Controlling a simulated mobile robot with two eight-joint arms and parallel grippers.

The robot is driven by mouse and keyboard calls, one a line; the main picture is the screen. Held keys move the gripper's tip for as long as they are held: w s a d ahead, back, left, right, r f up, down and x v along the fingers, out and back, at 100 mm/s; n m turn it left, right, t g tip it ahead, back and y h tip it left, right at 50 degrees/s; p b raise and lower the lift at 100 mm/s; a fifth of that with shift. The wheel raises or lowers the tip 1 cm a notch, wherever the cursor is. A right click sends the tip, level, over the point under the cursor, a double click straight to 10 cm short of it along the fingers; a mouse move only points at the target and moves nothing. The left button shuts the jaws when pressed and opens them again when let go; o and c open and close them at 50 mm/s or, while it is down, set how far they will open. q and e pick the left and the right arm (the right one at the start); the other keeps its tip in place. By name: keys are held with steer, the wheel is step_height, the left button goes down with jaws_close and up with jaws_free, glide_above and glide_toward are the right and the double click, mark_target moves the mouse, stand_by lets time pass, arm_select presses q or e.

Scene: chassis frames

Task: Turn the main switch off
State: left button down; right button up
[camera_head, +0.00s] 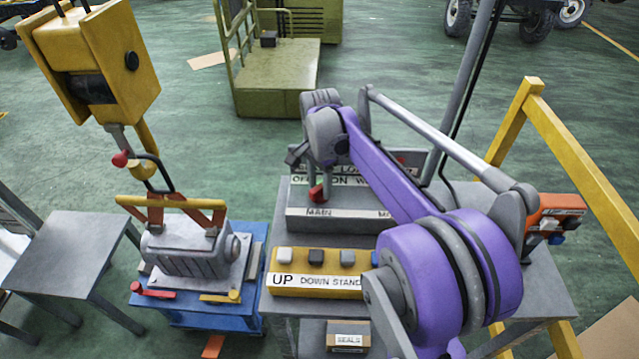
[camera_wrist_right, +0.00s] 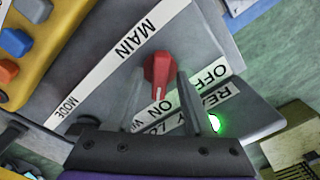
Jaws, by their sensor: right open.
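The main switch (camera_wrist_right: 158,76) is a red knob on a grey control box (camera_head: 340,222) with a white strip reading MAIN. OFF and ON labels (camera_wrist_right: 190,97) lie beside it in the right wrist view. In the head view the red switch (camera_head: 316,193) shows just below my right gripper (camera_head: 320,182). My right gripper is open, its two fingers on either side of the knob. My left gripper is not in view.
A green lamp (camera_wrist_right: 214,122) glows on the box. A yellow button panel (camera_head: 318,282) marked UP, DOWN stands in front. A yellow hoist (camera_head: 100,60) hangs above a grey casting (camera_head: 190,250) at the left. A yellow rail (camera_head: 590,165) stands at the right.

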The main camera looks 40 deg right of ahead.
jaws_close()
steer(key=shift+n, duration=0.4)
steer(key=n, duration=0.8)
steer(key=shift+n+b, duration=0.3)
steer(key=n, duration=0.4)
steer(key=shift+n, duration=2.2)
